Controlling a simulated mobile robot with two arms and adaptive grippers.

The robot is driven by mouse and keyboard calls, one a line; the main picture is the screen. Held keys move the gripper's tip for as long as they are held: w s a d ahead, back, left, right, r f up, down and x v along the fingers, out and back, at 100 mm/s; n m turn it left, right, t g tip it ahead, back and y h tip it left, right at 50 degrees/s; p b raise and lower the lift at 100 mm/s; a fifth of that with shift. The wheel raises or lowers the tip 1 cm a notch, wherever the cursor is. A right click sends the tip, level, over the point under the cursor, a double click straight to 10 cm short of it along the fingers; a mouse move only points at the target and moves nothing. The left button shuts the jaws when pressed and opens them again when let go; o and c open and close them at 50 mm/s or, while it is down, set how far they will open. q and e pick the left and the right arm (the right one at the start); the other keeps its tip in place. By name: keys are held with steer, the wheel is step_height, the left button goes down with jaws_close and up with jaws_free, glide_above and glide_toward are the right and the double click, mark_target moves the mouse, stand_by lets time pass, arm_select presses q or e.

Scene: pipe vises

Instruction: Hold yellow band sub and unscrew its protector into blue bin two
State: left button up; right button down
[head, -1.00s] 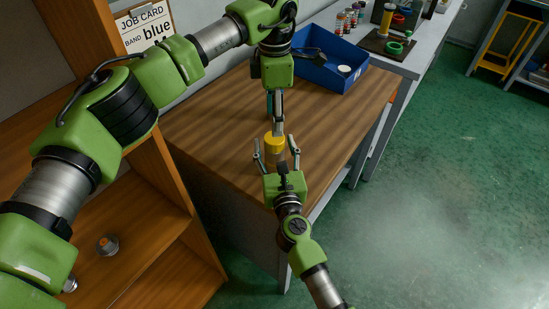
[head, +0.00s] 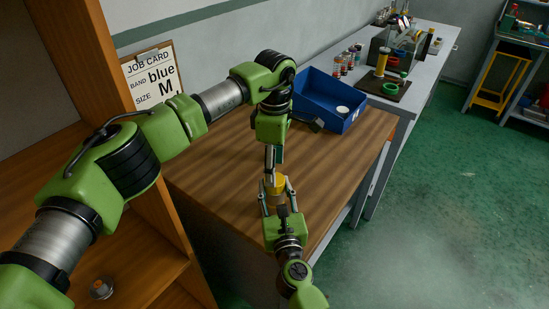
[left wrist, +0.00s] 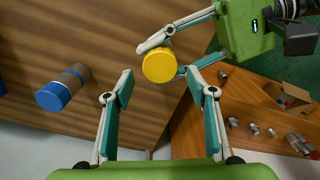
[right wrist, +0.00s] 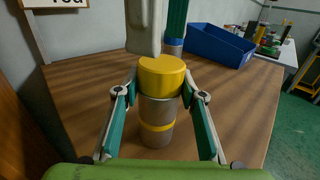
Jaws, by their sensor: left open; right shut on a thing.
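The yellow band sub (right wrist: 157,128) is a grey-brown cylinder with a yellow band, standing upright on the wooden table. Its yellow protector (right wrist: 161,76) sits on its top end; it also shows from above in the left wrist view (left wrist: 158,66). My right gripper (head: 275,184) is shut on the sub, with fingers on both sides below the protector. My left gripper (left wrist: 160,74) is open and points down just above the protector, which appears between its fingertips. The blue bin (head: 322,98) stands at the table's back with a pale round thing inside; no number is readable on it.
A blue-capped cylinder (left wrist: 62,88) lies or stands near the sub; it shows behind the protector in the right wrist view. A job card (head: 152,80) reads band blue, size M. A shelf stands left. Table around the sub is mostly clear.

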mark_target(275, 196)
arm_select(q)
steer(key=shift+f, duration=2.55)
steer(key=c, duration=1.1)
steer(key=n, duration=0.7)
steer(key=o, duration=1.2)
steer(key=shift+r, duration=0.1)
